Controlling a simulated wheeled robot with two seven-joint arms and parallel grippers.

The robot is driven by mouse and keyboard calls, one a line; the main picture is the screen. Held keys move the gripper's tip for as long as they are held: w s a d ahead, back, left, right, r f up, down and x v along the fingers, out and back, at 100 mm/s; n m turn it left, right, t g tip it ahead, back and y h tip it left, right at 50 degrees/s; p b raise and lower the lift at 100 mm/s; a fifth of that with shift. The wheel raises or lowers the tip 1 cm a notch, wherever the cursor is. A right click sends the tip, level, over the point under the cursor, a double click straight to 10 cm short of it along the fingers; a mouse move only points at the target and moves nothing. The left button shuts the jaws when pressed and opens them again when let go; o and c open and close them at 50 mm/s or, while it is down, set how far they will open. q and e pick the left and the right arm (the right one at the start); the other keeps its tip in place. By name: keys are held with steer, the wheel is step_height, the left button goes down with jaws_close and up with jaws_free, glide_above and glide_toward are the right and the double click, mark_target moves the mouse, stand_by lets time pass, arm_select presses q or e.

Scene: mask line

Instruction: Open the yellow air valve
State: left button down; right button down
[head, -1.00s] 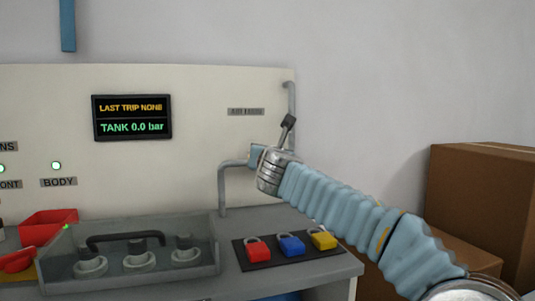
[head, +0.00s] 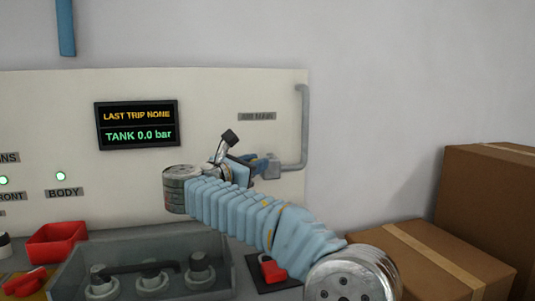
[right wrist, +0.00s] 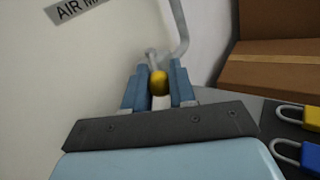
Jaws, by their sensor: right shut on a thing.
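The yellow air valve handle (right wrist: 159,83) shows in the right wrist view as a yellow knob on a pale lever, between my fingers. My right gripper (right wrist: 158,88) is shut on it. In the head view my right gripper (head: 258,166) reaches the valve from the left, and its fingers hide the yellow part. The grey valve body and pipe (head: 304,125) stand at the panel's right edge, under the air main label (head: 257,116). The display (head: 137,126) reads "TANK 0.0 bar". My left gripper is not in view.
Cardboard boxes (head: 487,215) stand at right.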

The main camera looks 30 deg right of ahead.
steer(key=shift+w+a+m+g+h, duration=0.25)
steer(key=shift+w+m+g+h, duration=0.25)
steer(key=shift+g, duration=0.3)
steer(key=shift+w+a+m+g+h, duration=0.25)
steer(key=shift+m+g, duration=0.35)
steer(key=shift+g, duration=0.2)
steer(key=c, duration=1)
jaws_free()
steer(key=shift+o, duration=0.2)
steer(key=v, duration=1.3)
steer(key=shift+a, duration=0.45)
